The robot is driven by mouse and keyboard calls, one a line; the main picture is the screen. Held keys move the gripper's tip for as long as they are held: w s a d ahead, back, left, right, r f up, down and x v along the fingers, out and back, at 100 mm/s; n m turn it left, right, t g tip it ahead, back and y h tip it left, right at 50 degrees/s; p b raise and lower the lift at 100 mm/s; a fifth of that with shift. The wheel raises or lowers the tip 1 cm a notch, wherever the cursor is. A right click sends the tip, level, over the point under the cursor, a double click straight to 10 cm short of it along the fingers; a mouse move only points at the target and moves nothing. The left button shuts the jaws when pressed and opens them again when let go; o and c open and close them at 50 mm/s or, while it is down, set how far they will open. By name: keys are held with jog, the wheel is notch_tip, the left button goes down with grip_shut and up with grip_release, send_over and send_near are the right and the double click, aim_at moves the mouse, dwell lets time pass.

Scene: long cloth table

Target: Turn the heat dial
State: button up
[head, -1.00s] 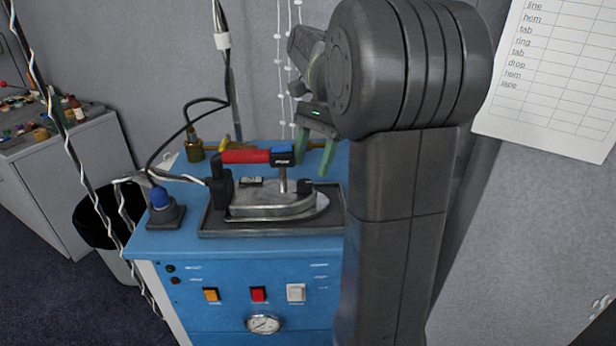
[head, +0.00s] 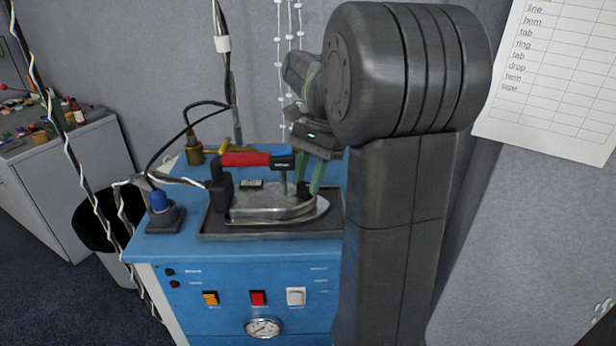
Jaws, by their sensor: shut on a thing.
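The iron (head: 270,205) rests flat on a dark tray on the blue station, with a red handle (head: 245,159) on top. A small black knob, which looks like the heat dial (head: 304,189), stands on the iron at its right end, below the handle's blue end. My gripper (head: 308,186) comes down from above with its green fingers on either side of this dial, shut on it. The fingertips partly cover the dial, so its markings and setting cannot be read.
The dark tray (head: 215,236) sits on the blue station (head: 160,243), whose front has switches and a gauge (head: 263,328). A blue-topped holder (head: 160,203) stands left of the tray. A black cable (head: 185,125) hangs behind the iron. A brass fitting (head: 194,150) stands at the back.

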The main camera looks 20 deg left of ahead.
jog(key=m+p, duration=0.2)
jog(key=p, duration=0.1)
jog(key=shift+d+r+m+y, duration=0.2)
jog(key=shift+m+y, duration=0.2)
jog(key=m+p, duration=0.1)
jog(key=m+t+y+p, duration=0.1)
jog(key=m, duration=0.1)
jog(key=m+t+p, duration=0.1)
jog(key=m+p, duration=0.1)
jog(key=shift+s+d+y, duration=0.2)
jog(key=shift+s+y, duration=0.1)
jog(key=shift+y, duration=0.1)
jog(key=m+p, duration=0.1)
jog(key=m, duration=0.1)
jog(key=m+t+p, duration=0.1)
jog(key=m, duration=0.1)
jog(key=shift+s+m+t+y+p, duration=0.2)
jog(key=shift+m+t+y+p, duration=0.1)
jog(key=shift+p, duration=0.1)
jog(key=shift+s+f+m+t+p, duration=0.15)
jog(key=shift+m+t+p, duration=0.6)
jog(key=shift+m, duration=0.85)
jog(key=o, duration=1)
